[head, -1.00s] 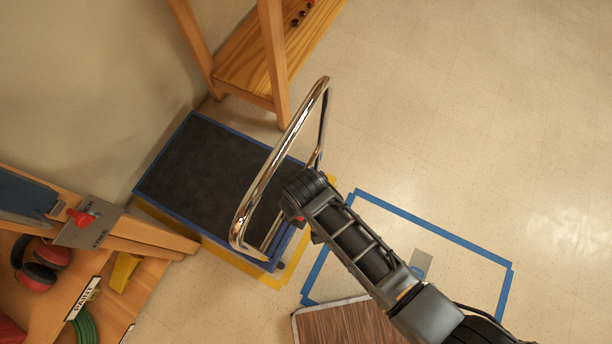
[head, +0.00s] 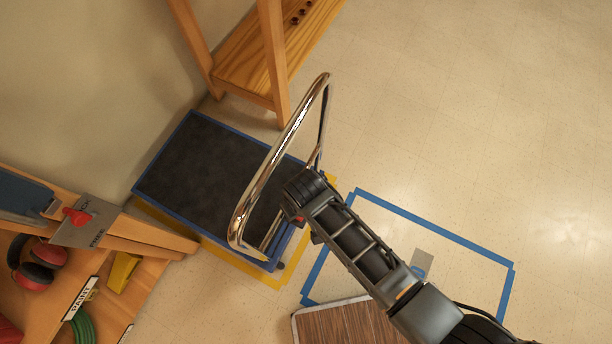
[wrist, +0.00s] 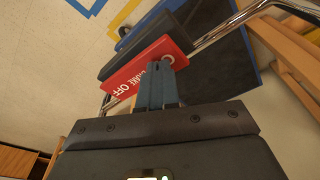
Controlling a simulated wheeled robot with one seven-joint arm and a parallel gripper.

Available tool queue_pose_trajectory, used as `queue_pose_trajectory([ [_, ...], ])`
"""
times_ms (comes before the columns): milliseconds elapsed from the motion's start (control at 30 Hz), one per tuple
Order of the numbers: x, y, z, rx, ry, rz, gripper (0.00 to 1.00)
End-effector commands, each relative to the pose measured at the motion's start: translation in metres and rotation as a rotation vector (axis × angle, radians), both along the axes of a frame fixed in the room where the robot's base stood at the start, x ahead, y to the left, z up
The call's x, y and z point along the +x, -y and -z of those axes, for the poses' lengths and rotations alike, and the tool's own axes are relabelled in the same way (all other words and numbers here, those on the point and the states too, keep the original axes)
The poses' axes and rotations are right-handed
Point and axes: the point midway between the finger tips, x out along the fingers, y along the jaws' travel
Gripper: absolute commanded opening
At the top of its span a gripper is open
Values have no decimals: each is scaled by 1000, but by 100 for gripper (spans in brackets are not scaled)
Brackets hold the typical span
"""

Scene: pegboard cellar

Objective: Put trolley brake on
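The trolley (head: 200,165) has a dark deck with a blue edge and stands against the wall. Its chrome push handle (head: 262,185) rises at the near end; it also crosses the wrist view (wrist: 235,20). In the wrist view a red plate (wrist: 140,70) lettered "BRAKE OFF", partly covered, sits by the handle, with a small pale round part (wrist: 168,59) at its right end. My gripper (wrist: 157,70) has its two blue fingers side by side, looking shut, with the tips in front of the plate near that round part. Contact cannot be told. In the head view my wrist hides the fingers.
A wooden shelf (head: 245,80) stands beyond the trolley. A bench with red ear defenders (head: 38,262) and a red lever on a metal plate (head: 88,222) is at left. Yellow and blue tape (head: 430,230) mark the floor. Open floor lies at right.

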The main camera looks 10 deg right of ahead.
Motion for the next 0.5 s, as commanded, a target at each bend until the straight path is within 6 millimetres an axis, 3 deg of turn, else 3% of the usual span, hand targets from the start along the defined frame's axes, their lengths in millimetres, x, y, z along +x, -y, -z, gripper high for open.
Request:
queue_pose_trajectory([
  [500,0,0,3,-1,0,1,0],
])
